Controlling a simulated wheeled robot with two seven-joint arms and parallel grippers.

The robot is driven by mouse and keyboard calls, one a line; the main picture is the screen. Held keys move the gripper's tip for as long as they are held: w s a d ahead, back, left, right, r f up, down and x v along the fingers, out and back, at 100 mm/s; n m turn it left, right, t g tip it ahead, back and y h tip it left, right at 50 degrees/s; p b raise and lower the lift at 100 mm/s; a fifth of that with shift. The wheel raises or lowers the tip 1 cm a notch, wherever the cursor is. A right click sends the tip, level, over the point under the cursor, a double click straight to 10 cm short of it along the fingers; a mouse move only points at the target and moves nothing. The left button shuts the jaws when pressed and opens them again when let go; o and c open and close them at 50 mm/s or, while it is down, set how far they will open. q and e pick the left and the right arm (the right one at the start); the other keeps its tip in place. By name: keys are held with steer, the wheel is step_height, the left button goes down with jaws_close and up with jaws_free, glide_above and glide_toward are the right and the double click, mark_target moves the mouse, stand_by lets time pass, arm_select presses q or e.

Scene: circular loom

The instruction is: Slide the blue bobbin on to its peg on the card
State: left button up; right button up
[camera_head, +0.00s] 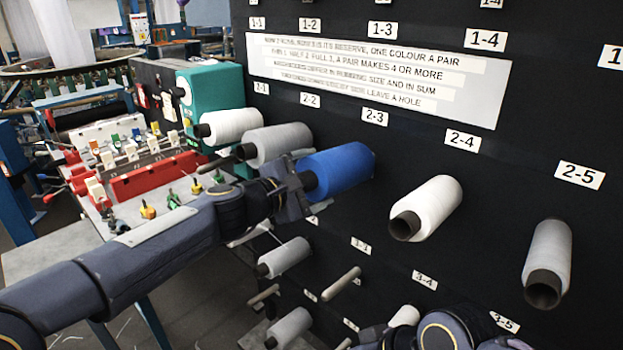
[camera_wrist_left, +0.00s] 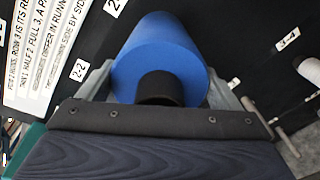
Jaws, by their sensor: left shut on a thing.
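The blue bobbin (camera_head: 342,168) is held up close to the black card (camera_head: 480,165), just below the 2-3 label (camera_head: 374,116). In the left wrist view the blue bobbin (camera_wrist_left: 165,52) lies between the jaws, with its dark core end (camera_wrist_left: 160,90) facing the camera. My left gripper (camera_head: 303,183) is shut on the near end of the bobbin, which points towards the card. Its peg is hidden, so I cannot tell whether the bobbin is around it. Parts of my right arm show at the bottom edge; its jaws are not clear.
A grey bobbin (camera_head: 278,143) sits to the left and a white bobbin (camera_head: 427,207) to the right, both on the card. Another grey bobbin (camera_head: 548,262) is at far right. Below are a bare peg (camera_head: 341,284) and more bobbins. A loom machine (camera_head: 130,165) stands left.

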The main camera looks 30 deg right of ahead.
arm_select(q)
steer(key=shift+w+d+r, duration=0.1)
steer(key=shift+d+r, duration=0.05)
steer(key=shift+d, duration=0.15)
steer(key=o, duration=1.5)
steer(key=shift+f, duration=0.3)
steer(key=shift+a, duration=0.5)
steer(key=v, duration=0.2)
steer(key=b+v, duration=0.1)
steer(key=v, duration=0.1)
steer(key=b+v, duration=0.1)
steer(key=v, duration=0.2)
steer(key=shift+s+r, duration=0.2)
steer(key=shift+r, duration=0.05)
steer(key=shift+d, duration=0.1)
